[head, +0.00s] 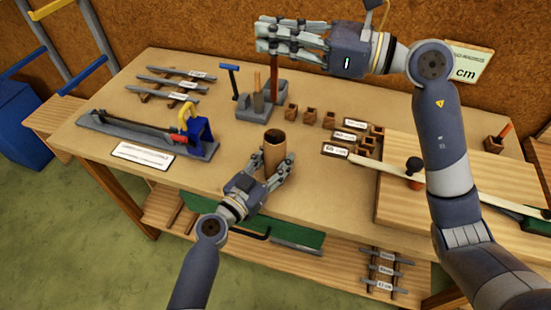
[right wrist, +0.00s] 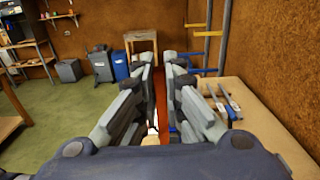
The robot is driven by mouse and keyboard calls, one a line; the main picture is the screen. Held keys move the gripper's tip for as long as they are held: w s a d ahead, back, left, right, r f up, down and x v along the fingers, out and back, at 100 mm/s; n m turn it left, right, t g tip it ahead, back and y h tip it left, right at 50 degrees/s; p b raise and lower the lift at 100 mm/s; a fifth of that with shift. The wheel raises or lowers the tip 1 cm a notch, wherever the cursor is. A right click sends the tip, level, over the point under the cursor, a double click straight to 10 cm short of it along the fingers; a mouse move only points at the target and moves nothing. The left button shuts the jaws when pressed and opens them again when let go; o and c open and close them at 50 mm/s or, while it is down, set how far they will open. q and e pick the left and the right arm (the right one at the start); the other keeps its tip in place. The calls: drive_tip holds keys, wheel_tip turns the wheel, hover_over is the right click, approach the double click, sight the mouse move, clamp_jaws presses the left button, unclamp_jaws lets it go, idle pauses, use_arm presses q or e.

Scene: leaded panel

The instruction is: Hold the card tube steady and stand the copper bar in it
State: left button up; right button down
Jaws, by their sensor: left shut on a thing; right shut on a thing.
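The brown card tube (head: 274,148) stands upright near the table's front edge, its open mouth facing up. My left gripper (head: 276,168) is shut around it, with fingers on both sides. My right gripper (head: 264,40) is high above the table's back part, shut on the copper bar (head: 274,76). The bar hangs roughly upright below the fingers, behind and above the tube and apart from it. Its lower end overlaps a grey stand in the head view; I cannot tell whether it touches. In the right wrist view the reddish bar (right wrist: 161,95) runs between the fingers.
The grey stand (head: 275,111) holds a tan piece. Several small wooden blocks (head: 309,116) lie right of it. A blue clamp fixture (head: 199,138) is at left, a raised wooden board (head: 450,190) at right. Bare tabletop (head: 225,165) lies left of the tube.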

sight(277, 86)
drive_tip(key=shift+f, duration=4.75)
drive_tip(key=c, duration=1.6)
unclamp_jaws()
drive_tip(key=shift+c, duration=0.2)
drive_tip(key=shift+f, duration=0.1)
drive_tip(key=v, duration=1.2)
drive_tip(key=shift+o, duration=0.2)
